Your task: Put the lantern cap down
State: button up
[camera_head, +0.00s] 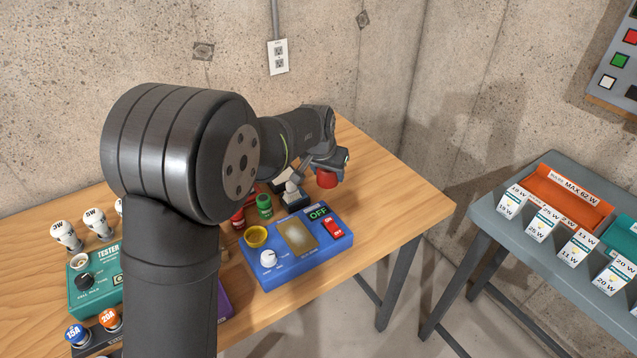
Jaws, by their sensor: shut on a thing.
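My gripper (324,168) is at the far end of my arm, above the right part of the wooden table. It is shut on a red cap-like piece (327,181), which I take as the lantern cap. The piece hangs just below the gripper, and its upper part is hidden. I cannot tell whether it touches the table.
A blue panel box (297,270) with an OFF display and red switch lies in front of the gripper. A green cylinder (264,207) and red ones stand behind it. Bulbs (66,236) and a green tester (85,295) are left. Bare wood (400,205) lies right.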

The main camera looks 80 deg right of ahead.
aim_at(321, 189)
jog(key=w+d+f, duration=0.1)
jog(key=w+f, duration=0.1)
jog(key=shift+w+d, duration=0.4)
jog(key=shift+f, duration=2)
jog(key=o, duration=0.9)
jog(key=shift+f, duration=0.15)
jog(key=shift+o, duration=0.2)
jog(key=v, duration=1.2)
jog(key=shift+r, duration=0.2)
jog(key=shift+f, duration=0.15)
